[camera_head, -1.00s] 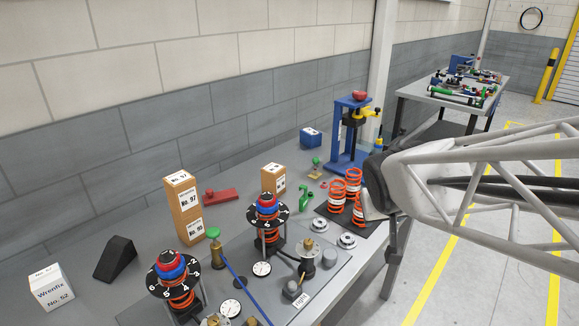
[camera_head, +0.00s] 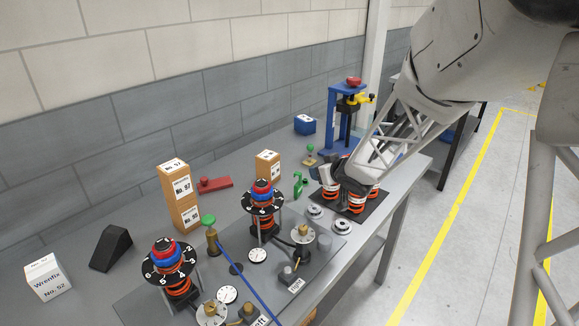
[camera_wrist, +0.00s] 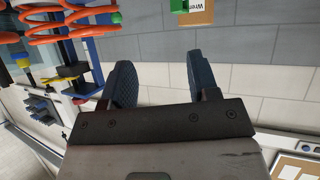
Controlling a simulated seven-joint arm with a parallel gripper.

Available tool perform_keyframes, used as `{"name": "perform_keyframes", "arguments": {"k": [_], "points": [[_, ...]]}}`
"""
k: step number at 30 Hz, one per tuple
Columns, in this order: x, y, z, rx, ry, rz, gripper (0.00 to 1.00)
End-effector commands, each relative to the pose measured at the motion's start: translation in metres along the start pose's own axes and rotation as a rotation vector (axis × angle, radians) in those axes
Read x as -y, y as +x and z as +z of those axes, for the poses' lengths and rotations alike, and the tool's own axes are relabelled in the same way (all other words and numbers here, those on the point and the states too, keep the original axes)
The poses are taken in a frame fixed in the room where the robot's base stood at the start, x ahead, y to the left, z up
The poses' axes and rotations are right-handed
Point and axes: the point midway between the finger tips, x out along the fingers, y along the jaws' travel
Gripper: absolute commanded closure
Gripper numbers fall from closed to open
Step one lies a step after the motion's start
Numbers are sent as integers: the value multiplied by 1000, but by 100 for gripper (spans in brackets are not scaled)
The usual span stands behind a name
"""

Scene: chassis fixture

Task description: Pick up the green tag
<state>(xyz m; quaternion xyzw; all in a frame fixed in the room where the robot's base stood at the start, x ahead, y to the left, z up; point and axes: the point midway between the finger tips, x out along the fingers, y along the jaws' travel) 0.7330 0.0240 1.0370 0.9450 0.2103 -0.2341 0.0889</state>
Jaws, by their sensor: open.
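The small green tag (camera_head: 300,187) stands on the bench in the head view, just left of the orange springs (camera_head: 372,192). A green patch (camera_wrist: 181,9) at the top edge of the wrist view, beside a cardboard box, may be the tag; it is cut off by the frame. I cannot tell from the head view how high the fingertips are above the bench.
Orange springs stand on a black mat (camera_head: 352,213) around my gripper. A blue press (camera_head: 345,130) stands behind. Cardboard boxes (camera_head: 178,195), a red tool (camera_head: 215,184) and spring assemblies (camera_head: 263,210) stand to the left. Silver discs (camera_head: 313,226) lie in front.

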Motion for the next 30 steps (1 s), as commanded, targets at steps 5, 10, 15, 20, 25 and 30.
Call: {"name": "perform_keyframes", "arguments": {"k": [5,10,15,20,25,30], "points": [[8,26,10,-38,-1,-102,45],[12,34,13,-54,1,-146,45],[13,35,13,-57,1,-152,45],[13,35,14,-57,1,-151,45],[14,41,13,-56,1,-151,45],[16,54,12,-56,0,-151,45]]}}
